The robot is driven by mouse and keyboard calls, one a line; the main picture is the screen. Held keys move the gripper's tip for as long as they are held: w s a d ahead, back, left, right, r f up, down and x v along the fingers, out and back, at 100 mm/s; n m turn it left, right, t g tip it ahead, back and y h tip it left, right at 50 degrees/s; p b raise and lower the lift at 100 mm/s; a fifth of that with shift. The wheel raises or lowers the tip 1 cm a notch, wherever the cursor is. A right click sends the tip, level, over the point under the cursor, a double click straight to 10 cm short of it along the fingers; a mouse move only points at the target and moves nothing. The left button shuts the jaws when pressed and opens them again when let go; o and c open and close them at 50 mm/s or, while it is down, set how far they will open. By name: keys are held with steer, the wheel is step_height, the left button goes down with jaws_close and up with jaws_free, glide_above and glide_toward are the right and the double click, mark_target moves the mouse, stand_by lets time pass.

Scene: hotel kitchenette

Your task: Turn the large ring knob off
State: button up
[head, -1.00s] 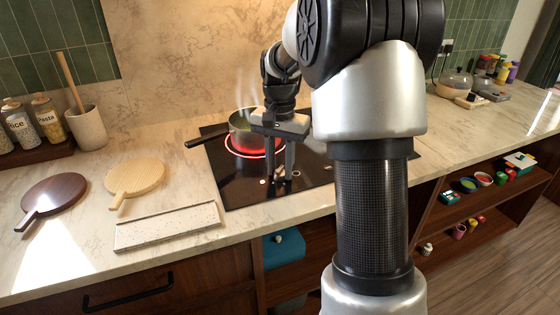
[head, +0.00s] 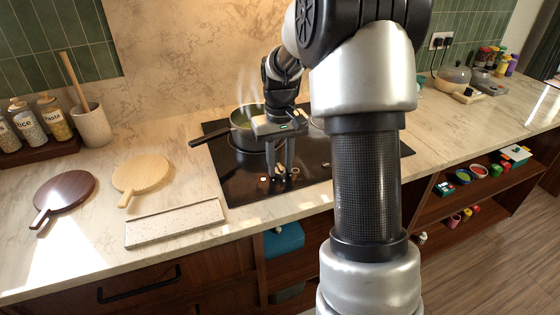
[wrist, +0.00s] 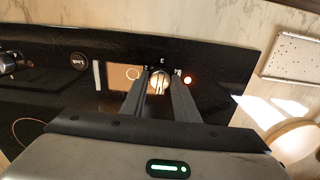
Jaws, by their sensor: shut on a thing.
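My gripper (head: 280,177) points down at the front edge of the black hob (head: 320,182). In the wrist view its fingertips (wrist: 162,76) are closed on a small round metallic knob (wrist: 159,82), one finger on each side. The fingers hide part of the knob, so its exact angle cannot be read. The large ring under the pan (head: 243,120) is dark, with no red glow.
Another dark knob (wrist: 79,63) sits along the hob edge. The pan steams, its handle pointing left. A speckled tray (head: 175,224), a pale board (head: 140,173) and a dark board (head: 64,190) lie on the left counter. My arm hides part of the hob's right side.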

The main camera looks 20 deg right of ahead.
mark_target(280, 166)
steer(key=shift+n, duration=0.3)
steer(key=o, duration=1.1)
steer(key=shift+c, duration=0.2)
step_height(280, 166, up, 18)
steer(key=p, duration=0.3)
steer(key=shift+f, duration=0.25)
